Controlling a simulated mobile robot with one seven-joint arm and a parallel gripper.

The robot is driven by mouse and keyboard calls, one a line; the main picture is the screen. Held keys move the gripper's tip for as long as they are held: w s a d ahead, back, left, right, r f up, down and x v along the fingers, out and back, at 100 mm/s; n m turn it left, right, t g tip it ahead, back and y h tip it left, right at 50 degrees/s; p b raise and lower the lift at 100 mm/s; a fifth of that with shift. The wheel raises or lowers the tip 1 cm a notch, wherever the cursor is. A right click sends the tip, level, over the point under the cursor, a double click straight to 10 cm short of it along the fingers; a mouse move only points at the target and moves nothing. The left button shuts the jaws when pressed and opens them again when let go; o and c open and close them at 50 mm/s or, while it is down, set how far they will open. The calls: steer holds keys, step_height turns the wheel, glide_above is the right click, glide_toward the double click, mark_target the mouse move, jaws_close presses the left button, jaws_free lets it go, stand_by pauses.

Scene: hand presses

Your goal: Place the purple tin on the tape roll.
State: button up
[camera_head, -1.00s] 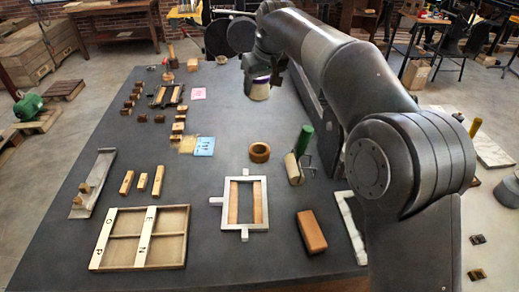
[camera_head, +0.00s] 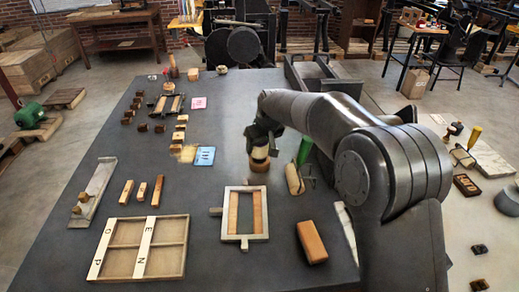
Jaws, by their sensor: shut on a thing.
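My gripper (camera_head: 261,142) is shut on the tin (camera_head: 260,153), holding it upright. The tin looks pale in this view, and its purple part is hard to make out now. The brown tape roll (camera_head: 259,166) is on the dark table directly below the tin in the picture. The tin covers the roll's top and hole. I cannot tell whether the tin touches the roll or is slightly above it.
A green cylinder (camera_head: 304,151) and a pale roller (camera_head: 294,179) are close to the right of the tape roll. A metal frame (camera_head: 230,210) and a reddish-brown block (camera_head: 311,242) are nearer. A divided wooden tray (camera_head: 183,250) is at front left. Bare table lies left of the tape roll.

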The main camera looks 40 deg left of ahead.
steer(key=shift+f, duration=0.85)
steer(key=o, duration=1.1)
steer(key=shift+f, duration=0.1)
steer(key=v, duration=1.2)
